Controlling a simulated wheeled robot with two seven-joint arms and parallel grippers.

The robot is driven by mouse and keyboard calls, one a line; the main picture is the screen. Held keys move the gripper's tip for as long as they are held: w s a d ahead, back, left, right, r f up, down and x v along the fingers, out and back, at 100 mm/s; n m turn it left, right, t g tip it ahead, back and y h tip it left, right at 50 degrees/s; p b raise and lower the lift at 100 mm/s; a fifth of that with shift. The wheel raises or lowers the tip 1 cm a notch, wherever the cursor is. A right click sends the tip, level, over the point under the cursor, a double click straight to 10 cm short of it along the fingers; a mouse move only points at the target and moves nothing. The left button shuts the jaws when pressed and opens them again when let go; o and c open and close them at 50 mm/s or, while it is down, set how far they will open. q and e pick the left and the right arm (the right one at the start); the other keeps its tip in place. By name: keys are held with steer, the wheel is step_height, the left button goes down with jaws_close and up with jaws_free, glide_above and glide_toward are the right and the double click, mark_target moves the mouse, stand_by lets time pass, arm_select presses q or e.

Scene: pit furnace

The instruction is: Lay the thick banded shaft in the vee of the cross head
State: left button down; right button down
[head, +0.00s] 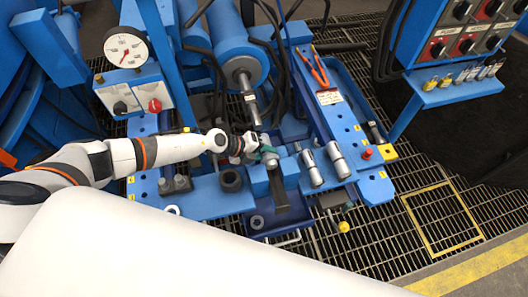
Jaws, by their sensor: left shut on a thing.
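My left gripper (262,152) reaches in from the left over the middle of the blue press frame. It is shut on a small grey part (264,139), mostly hidden by the fingers; I cannot tell its full shape. Two grey metal shafts lie side by side on the blue plate to the right of the gripper, a slimmer one (312,168) and a thicker one (338,161) with bands. The blue block (258,180) just below the gripper may be the cross head; its vee cannot be made out. My right gripper is not in view.
A blue ram cylinder (232,48) with a steel rod (247,88) points down towards the gripper. Floor grating lies right.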

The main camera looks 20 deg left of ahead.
arm_select(q)
steer(key=c, duration=0.9)
jaws_free()
steer(key=shift+s+f, duration=0.1)
steer(key=shift+s, duration=0.05)
steer(key=shift+s+f, duration=0.1)
steer(key=shift+s+a+f, duration=0.15)
steer(key=shift+f, duration=0.1)
steer(key=v, duration=0.4)
steer(key=p+v, duration=0.1)
steer(key=v, duration=0.3)
steer(key=w+r+p+v, duration=0.1)
steer(key=v, duration=0.3)
steer(key=shift+d+r, duration=0.15)
steer(key=shift+d, duration=0.15)
